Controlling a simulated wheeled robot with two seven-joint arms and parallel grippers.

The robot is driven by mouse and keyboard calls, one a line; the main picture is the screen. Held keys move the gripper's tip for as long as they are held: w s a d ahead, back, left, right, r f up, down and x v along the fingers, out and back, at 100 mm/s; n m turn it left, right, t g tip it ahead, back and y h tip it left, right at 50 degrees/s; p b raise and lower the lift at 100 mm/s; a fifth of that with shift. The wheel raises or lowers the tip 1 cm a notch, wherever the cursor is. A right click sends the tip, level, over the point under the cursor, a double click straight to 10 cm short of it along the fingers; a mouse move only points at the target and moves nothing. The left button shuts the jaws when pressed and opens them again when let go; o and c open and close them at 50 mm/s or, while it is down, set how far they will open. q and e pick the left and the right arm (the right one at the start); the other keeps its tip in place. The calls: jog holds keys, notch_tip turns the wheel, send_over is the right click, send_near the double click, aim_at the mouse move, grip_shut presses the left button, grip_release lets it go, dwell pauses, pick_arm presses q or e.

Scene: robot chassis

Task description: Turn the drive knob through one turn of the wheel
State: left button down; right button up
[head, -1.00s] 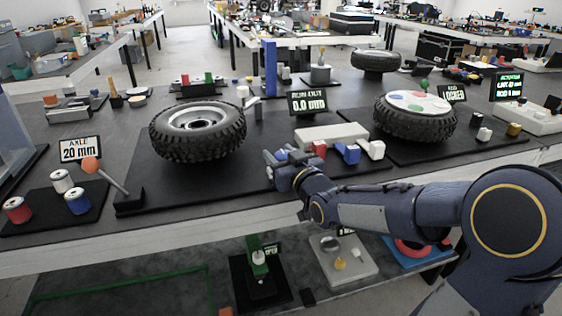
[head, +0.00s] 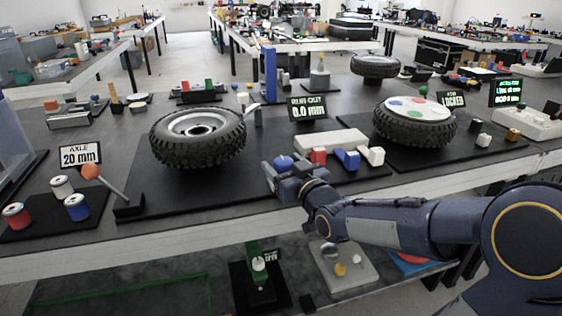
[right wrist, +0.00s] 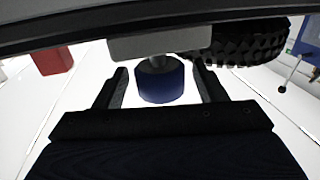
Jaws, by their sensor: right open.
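The drive knob is most likely the blue round knob (head: 283,162) at the front left end of a pale block (head: 331,141), to the right of the left tire (head: 198,150). In the right wrist view a dark blue cylinder (right wrist: 160,84) on a pale shaft sits between the finger tips. My right gripper (head: 276,174) is at the knob's near side. Its jaws (right wrist: 161,74) are open, one finger on each side of the cylinder, with gaps visible. The wheel has a grey rim and lies flat on a black plate. My left gripper is not in view.
A run-out display (head: 307,107) reads 0.0 mm. A lever with an orange ball (head: 90,172) stands at left. A second tire (head: 414,130) is at right.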

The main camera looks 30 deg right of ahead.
jog(key=s, duration=0.6)
jog(key=shift+a, duration=0.1)
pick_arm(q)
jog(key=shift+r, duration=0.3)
